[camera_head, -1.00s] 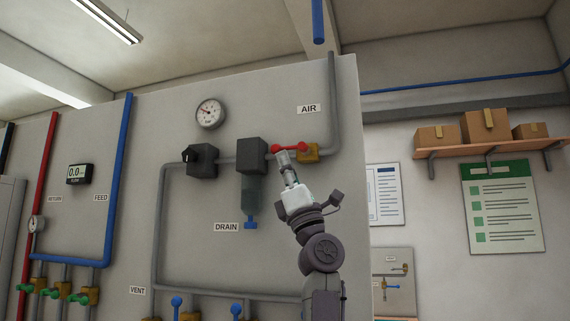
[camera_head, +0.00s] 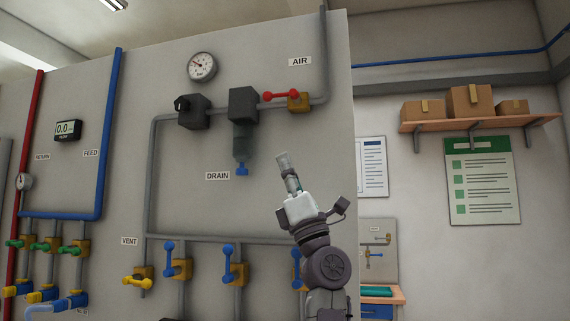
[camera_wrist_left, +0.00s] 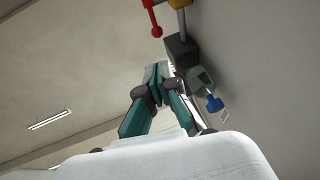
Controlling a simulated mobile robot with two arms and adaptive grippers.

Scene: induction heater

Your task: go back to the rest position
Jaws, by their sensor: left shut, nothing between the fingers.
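My left gripper (camera_head: 283,160) points up in front of the grey panel (camera_head: 195,190) in the head view. Its fingers are shut and empty. The red valve handle (camera_head: 281,96) on the yellow AIR valve (camera_head: 298,102) lies along the pipe, above the gripper and apart from it. In the left wrist view the closed fingers (camera_wrist_left: 158,72) show in the middle, and the red handle (camera_wrist_left: 152,20) shows above them. My right gripper is in neither view.
The filter (camera_head: 242,140) with its blue drain knob (camera_head: 242,169) hangs left of my gripper. Several blue-handled valves (camera_head: 229,265) sit low on the panel, one partly behind my arm. A shelf with boxes (camera_head: 470,102) is on the right wall.

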